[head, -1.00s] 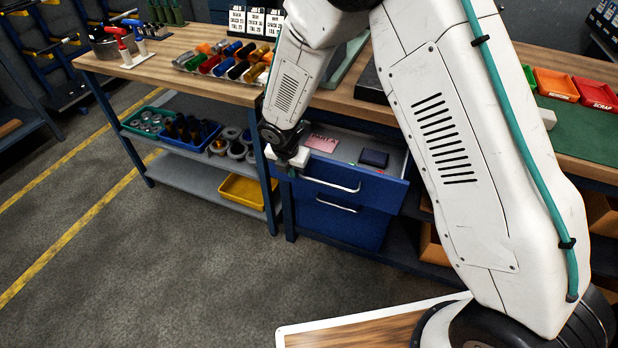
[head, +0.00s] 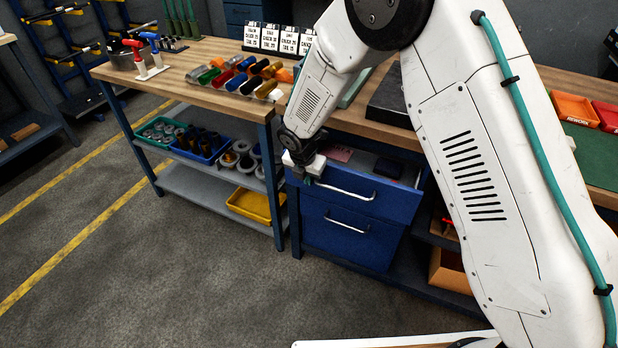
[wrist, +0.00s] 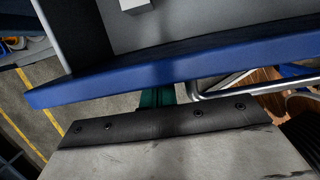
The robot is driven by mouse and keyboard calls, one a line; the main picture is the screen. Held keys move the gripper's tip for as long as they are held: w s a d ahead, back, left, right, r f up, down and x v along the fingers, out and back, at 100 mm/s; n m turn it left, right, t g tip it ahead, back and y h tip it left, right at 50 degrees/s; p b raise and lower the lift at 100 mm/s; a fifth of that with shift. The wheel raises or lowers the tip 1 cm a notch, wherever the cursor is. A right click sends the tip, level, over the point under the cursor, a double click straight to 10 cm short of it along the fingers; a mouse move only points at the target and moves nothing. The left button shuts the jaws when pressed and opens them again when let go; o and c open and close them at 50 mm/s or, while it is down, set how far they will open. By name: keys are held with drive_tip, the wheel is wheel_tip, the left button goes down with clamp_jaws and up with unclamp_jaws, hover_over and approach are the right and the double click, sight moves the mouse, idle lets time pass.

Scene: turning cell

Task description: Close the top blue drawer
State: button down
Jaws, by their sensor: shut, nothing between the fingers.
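The top blue drawer (head: 372,200) is partly open below the wooden bench top in the head view. Its metal bar handle (head: 346,193) runs across its front. A pink card (head: 338,153) and a dark item (head: 388,168) lie inside it. My gripper (head: 308,181) is shut and empty at the left end of the drawer front. In the wrist view the drawer's blue front edge (wrist: 180,68) crosses the picture, with the handle (wrist: 245,88) to the right. The green fingers (wrist: 157,96) are just below that edge, mostly hidden; I cannot tell if they touch it.
A lower blue drawer (head: 345,236) is shut beneath it. A workbench (head: 190,70) with colourful parts and lower shelves stands at the left. A yellow tray (head: 252,206) sits on its bottom shelf. The floor (head: 190,285) in front is clear.

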drive_tip(key=s+a+r, duration=0.3)
drive_tip(key=s+r, duration=0.3)
drive_tip(key=r, duration=0.3)
drive_tip(key=s+f+g, duration=0.1)
drive_tip(key=s+f, duration=0.5)
drive_tip(key=f, duration=0.6)
drive_tip(key=m+t+y, duration=0.7)
drive_tip(key=m+t, duration=0.2)
drive_tip(key=t, duration=0.7)
approach(301, 184)
drive_tip(key=w+a+r, duration=0.3)
drive_tip(key=a+r, duration=0.1)
drive_tip(key=a, duration=0.1)
drive_tip(key=shift+w+d, duration=0.5)
drive_tip(key=shift+w, duration=0.25)
drive_tip(key=shift+w+d, duration=0.45)
drive_tip(key=shift+w, duration=0.3)
